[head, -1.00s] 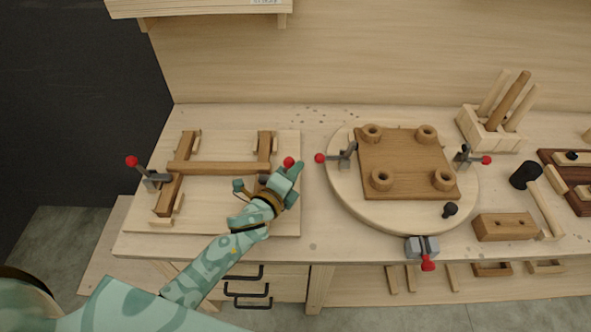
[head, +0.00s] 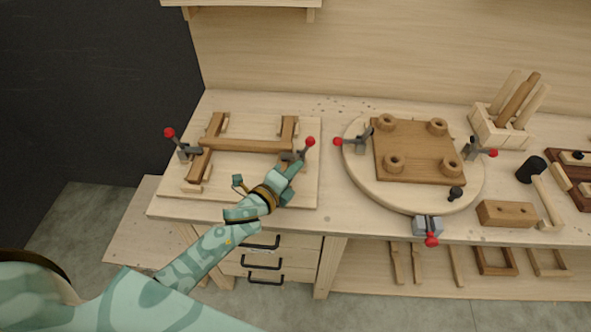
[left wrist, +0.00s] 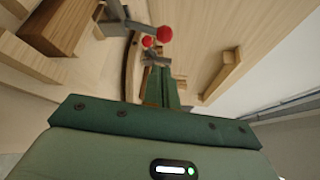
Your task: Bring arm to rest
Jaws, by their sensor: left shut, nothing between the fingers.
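My left arm comes in from the lower left in the head view. Its gripper (head: 294,172) is shut and empty, just in front of the red-knobbed clamp at the right end of the H-shaped wooden frame (head: 245,146). In the left wrist view the green fingers (left wrist: 163,88) are together, with red clamp knobs (left wrist: 165,33) close by. I cannot tell whether the gripper touches the clamp. My right gripper is not in view.
The frame lies on a board (head: 240,187) at the bench's left. Right of the gripper stands a round turntable (head: 362,183) with a brown four-ring seat (head: 420,150) and several clamps. Further right are a peg holder (head: 500,128), a wooden block (head: 505,213) and a mallet (head: 546,197).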

